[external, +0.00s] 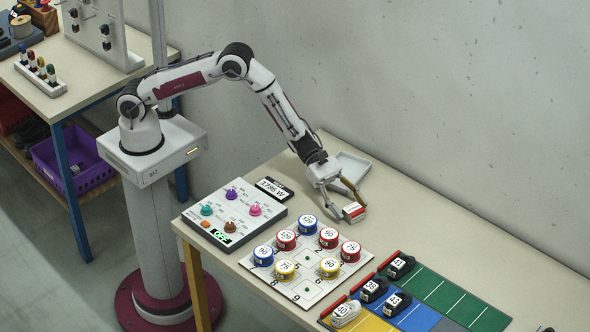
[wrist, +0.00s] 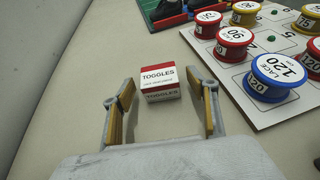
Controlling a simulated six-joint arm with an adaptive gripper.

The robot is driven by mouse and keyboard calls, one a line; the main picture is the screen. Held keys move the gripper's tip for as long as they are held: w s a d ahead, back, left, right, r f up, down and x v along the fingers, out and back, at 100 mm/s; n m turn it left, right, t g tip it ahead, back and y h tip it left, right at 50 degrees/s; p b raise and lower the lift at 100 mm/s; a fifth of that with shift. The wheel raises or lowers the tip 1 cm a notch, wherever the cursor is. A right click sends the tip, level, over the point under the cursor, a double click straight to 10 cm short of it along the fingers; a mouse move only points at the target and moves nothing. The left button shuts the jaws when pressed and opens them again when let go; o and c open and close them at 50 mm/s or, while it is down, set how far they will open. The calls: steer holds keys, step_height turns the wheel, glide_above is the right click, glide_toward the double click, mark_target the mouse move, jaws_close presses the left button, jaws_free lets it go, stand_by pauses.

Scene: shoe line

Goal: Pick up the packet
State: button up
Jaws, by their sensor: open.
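The packet (wrist: 160,83) is a small red and white box labelled TOGGLES. It stands on the bench in the wrist view, just beyond the fingertips and roughly centred between them. In the external view the packet (external: 354,212) shows beside my gripper's fingers. My gripper (wrist: 168,98) is open and empty, with one tan-padded finger on each side of the space before the packet. In the external view my gripper (external: 342,203) points down toward the bench. I cannot tell its exact height above the surface.
A white board (external: 310,291) with several lace spools stands close by. A control panel (external: 228,215) is to its left. A shallow grey tray (external: 353,167) lies behind my gripper. Shoes sit on coloured mats (external: 440,290) at right. Bench around the packet is clear.

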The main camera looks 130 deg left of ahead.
steer(key=shift+x, duration=1)
steer(key=shift+c, duration=0.3)
steer(key=c, duration=1.2)
